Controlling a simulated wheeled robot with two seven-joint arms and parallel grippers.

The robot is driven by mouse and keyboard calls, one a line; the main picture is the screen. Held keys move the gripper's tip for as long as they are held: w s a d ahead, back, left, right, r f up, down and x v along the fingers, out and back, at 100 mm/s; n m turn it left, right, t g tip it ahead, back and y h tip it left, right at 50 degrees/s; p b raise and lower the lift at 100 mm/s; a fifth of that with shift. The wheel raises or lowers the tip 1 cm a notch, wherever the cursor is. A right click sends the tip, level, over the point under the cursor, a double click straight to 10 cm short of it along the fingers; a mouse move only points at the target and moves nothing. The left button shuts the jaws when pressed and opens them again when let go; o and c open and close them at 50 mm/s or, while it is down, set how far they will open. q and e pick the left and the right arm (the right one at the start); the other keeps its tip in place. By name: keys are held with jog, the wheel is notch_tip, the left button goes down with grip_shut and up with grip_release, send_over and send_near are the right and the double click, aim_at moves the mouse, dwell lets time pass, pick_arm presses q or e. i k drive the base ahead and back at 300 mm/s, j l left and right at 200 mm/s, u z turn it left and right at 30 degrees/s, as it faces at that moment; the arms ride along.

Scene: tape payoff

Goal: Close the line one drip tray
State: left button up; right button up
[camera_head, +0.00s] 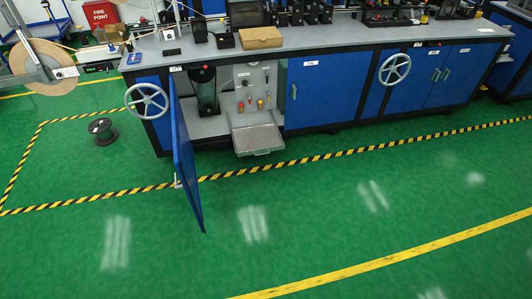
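A grey metal drip tray (258,139) sticks out at the bottom front of an open cabinet bay in the long blue machine bench. It extends past the cabinet front, with a small lip or handle on its front edge. Behind it is a grey panel (242,92) with several coloured knobs. The blue cabinet door (184,152) stands swung open to the left of the tray and apart from it. Neither of my grippers shows in this view.
A handwheel (147,101) sits left of the open door. A black spool (102,131) lies on the green floor farther left. A small brown box (261,37) is on the benchtop (350,36). The floor in front of the tray is clear.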

aim_at(255, 139)
jog(key=i+l, duration=0.35)
jog(key=l, duration=0.2)
jog(key=i+l, duration=0.35)
jog(key=l, duration=0.15)
jog(key=i+l, duration=0.4)
jog(key=l, duration=0.15)
jog(key=i+l, duration=0.35)
jog(key=l, duration=0.15)
jog(key=i+l, duration=0.35)
jog(key=l, duration=0.2)
